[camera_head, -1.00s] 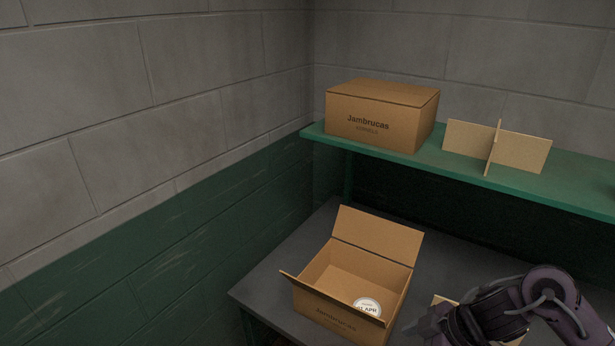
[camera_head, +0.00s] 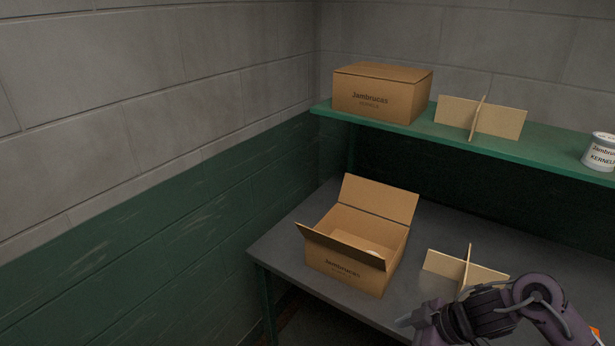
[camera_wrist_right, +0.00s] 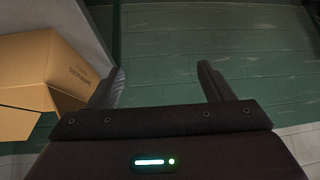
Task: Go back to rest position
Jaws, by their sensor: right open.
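My right gripper (camera_wrist_right: 162,88) is open and empty in the right wrist view, its two fingers apart in front of the green wall. In the head view my right arm comes in at the lower right, with the gripper end (camera_head: 412,320) pointing left, in front of the table edge. The open cardboard box (camera_head: 345,268) stands on the dark table, left of and beyond the gripper; it also shows at the left of the right wrist view (camera_wrist_right: 40,75), apart from the fingers. Its contents are mostly hidden. My left gripper is not in view.
A grey table (camera_head: 300,240) carries the open box and a cardboard divider (camera_head: 455,266). A green shelf (camera_head: 425,138) above holds a closed box (camera_head: 378,95), another divider (camera_head: 495,119) and a white can (camera_head: 600,152). A block wall (camera_head: 130,150) closes the left side.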

